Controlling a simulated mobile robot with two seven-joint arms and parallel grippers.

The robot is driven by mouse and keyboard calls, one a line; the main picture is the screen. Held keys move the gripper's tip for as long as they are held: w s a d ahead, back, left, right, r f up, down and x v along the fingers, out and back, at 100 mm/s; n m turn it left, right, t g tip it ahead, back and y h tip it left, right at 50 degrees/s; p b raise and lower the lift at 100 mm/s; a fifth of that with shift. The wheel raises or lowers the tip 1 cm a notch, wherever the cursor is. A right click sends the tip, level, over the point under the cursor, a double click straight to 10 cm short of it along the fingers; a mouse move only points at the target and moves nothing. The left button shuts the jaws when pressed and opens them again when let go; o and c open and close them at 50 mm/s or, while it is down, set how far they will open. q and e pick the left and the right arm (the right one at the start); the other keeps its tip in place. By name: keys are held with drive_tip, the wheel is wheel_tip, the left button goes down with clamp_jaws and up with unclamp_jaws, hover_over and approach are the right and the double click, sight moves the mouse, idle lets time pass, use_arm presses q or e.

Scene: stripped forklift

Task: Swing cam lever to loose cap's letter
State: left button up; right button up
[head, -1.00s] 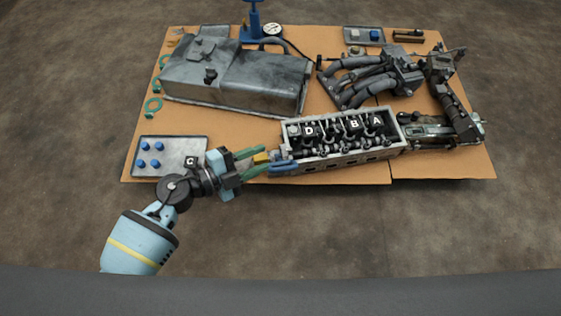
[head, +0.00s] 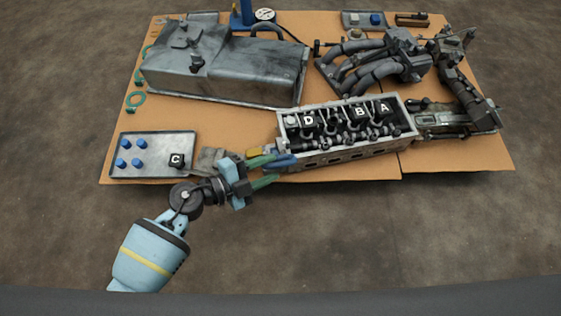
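The loose cap with the letter C (head: 176,160) lies on the grey tray (head: 122,168) at the left. Caps lettered D (head: 308,121), B (head: 359,112) and A (head: 384,108) sit in the grey cylinder head (head: 340,159). A blue lever (head: 284,160), which looks like the cam lever, sticks out at the head's left end. My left gripper (head: 277,168) has its green fingers apart, with the lever's near end between or just behind them. I see no clear grip on it. My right gripper is out of view.
Pipes (head: 370,65) and a dark linkage (head: 465,90) fill the right. Bare cardboard (head: 225,120) lies between cover and tray.

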sight(280, 156)
use_arm(q)
drive_tip(key=shift+b+x, duration=0.75)
drive_tip(key=shift+x, duration=1.35)
drive_tip(key=shift+c, duration=0.2)
clamp_jaws()
